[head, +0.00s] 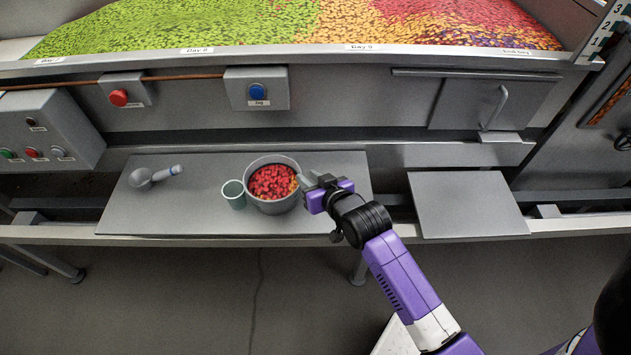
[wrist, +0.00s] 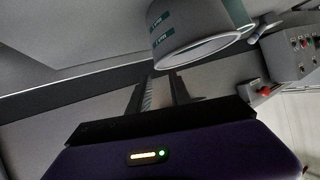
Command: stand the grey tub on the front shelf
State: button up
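The grey tub (head: 273,206) stands upright on the wide grey shelf (head: 140,215) and holds red and orange candies. My gripper (head: 306,183) is at the tub's right side, near rim height. I cannot tell whether it touches the tub. In the wrist view my gripper (wrist: 160,92) has its fingers apart, with nothing visible between them. A separate smaller shelf (head: 468,205) lies to the right; neither shelf is labelled as the front shelf.
A pale green cup (head: 234,196) stands close to the tub's left side. A metal scoop (head: 150,178) lies farther left. Button boxes (head: 257,89) and a control panel (head: 48,128) are on the machine behind. The right shelf is bare.

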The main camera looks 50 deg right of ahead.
jog(key=s+a+r+n+t+y, duration=0.2)
jog(key=s+a+r+n, duration=0.15)
jog(key=s+a, duration=1.2)
jog(key=s+a+r+n+t+y, duration=0.1)
jog(key=s+a+r, duration=0.4)
jog(key=s+r, duration=0.5)
jog(key=s+n+y, duration=0.1)
jog(key=s+y, duration=0.1)
jog(key=s, duration=0.1)
jog(key=shift+a+n, duration=0.15)
jog(key=shift+n, duration=0.2)
jog(key=shift+r+p, duration=0.75)
jog(key=shift+p, duration=0.05)
